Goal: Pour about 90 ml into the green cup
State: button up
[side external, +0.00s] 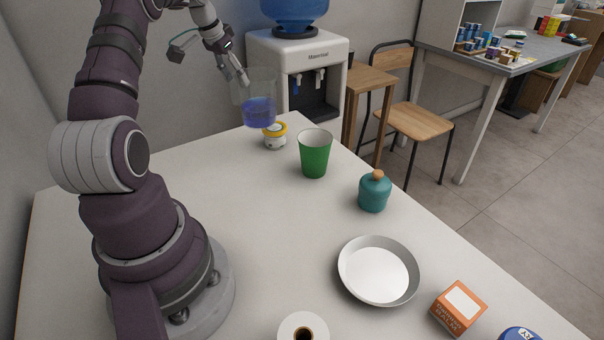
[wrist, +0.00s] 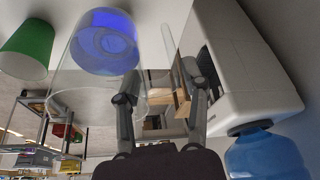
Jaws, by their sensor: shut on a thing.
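My gripper (side external: 240,80) is shut on a clear beaker (side external: 254,84) that holds blue liquid (side external: 259,112). The beaker looks about upright and is held up at the far end of the table. In the wrist view, the fingers of my gripper (wrist: 158,98) close on the beaker's wall (wrist: 72,75), and the blue liquid (wrist: 104,42) shows inside. The green cup (side external: 315,155) stands upright on the table, to the right of the beaker and apart from it. It also shows in the wrist view (wrist: 27,48) at the upper left. The cup's bottom inside is hidden.
A yellow-lidded jar (side external: 275,136) stands just below the beaker in the side view. A teal jar with a knob (side external: 374,192), a grey dish (side external: 378,296), an orange box (side external: 459,307) and a white roll (side external: 303,328) are nearer. A water dispenser (side external: 318,50) stands behind the table.

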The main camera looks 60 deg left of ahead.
aim_at(271, 84)
jog(key=shift+w+d+r+g+y, duration=0.15)
jog(key=shift+w+d+r+y, duration=0.05)
jog(key=shift+d+r+y, duration=0.25)
jog(key=shift+w+d+r+g+y, duration=0.15)
jog(key=shift+w+d+r+y, duration=0.05)
jog(key=shift+d+r+y, duration=0.2)
jog(key=shift+w+d+r+m+g+y, duration=0.2)
jog(key=shift+w+d+m+g+y, duration=0.25)
jog(key=shift+d+y, duration=0.8)
jog(key=shift+w+d+r+m+g+y, duration=0.25)
jog(key=shift+w+d+y, duration=0.25)
jog(key=shift+d+y, duration=0.7)
jog(key=shift+w+d+r+m+g+y, duration=0.1)
jog(key=shift+w+d+m+g+y, duration=0.3)
jog(key=shift+d+y, duration=0.85)
jog(key=shift+w+d+y, duration=0.2)
jog(key=shift+d+y, duration=0.05)
jog(key=shift+y, duration=0.1)
jog(key=shift+w+d+g+y, duration=0.1)
jog(key=shift+d+g+y, duration=0.1)
jog(key=shift+g+y, duration=0.1)
jog(key=shift+w+d+r+y+b, duration=0.15)
jog(key=shift+d+r+y+b, duration=0.15)
jog(key=shift+d+r+y, duration=0.1)
jog(key=shift+w+d+r+m+y+b, duration=0.25)
jog(key=shift+d+r+m+y+b, duration=0.2)
jog(key=shift+d+y+b, duration=0.35)
